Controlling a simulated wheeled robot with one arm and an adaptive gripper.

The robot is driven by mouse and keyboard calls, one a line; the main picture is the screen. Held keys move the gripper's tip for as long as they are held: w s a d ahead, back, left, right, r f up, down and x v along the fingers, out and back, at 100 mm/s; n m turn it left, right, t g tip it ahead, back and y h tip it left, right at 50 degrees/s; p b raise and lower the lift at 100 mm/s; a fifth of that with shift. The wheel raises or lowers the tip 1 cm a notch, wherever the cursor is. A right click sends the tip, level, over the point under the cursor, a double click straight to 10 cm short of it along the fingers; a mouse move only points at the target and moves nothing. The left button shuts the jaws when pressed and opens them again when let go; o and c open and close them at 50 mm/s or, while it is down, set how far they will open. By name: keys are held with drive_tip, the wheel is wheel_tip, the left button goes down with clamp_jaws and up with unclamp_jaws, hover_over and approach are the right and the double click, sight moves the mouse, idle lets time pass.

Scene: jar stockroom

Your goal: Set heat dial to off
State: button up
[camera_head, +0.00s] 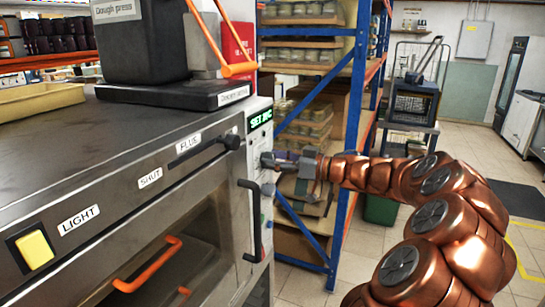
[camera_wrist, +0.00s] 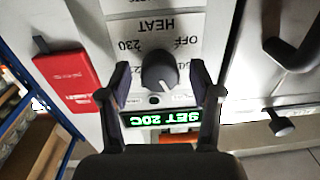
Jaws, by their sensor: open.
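The heat dial (camera_wrist: 158,72) is a dark round knob on the oven's pale control panel (camera_wrist: 205,20). The wrist view shows the panel upside down, with the words HEAT and OFF and the number 230 above the dial. A light mark on the dial seems to point down in that picture, away from OFF. My gripper (camera_wrist: 160,82) is open, its two dark fingers on either side of the dial; I cannot tell if they touch it. In the head view my gripper (camera_head: 275,160) is at the panel and hides the dial.
A lit green display (camera_wrist: 160,117) beside the dial begins with SET. A red box (camera_wrist: 68,75) is left of the panel in the wrist view. The oven front has a black vertical handle (camera_head: 250,225) and an orange handle (camera_head: 148,265). A blue-framed jar rack (camera_head: 352,95) stands behind my arm.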

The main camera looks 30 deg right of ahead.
drive_tip(key=shift+w+a, duration=0.15)
drive_tip(key=shift+w, duration=0.15)
drive_tip(key=c, duration=1.1)
drive_tip(key=shift+c, duration=0.2)
drive_tip(key=shift+f+n+b, duration=0.15)
drive_tip(key=shift+n+b, duration=0.15)
drive_tip(key=shift+b, duration=0.1)
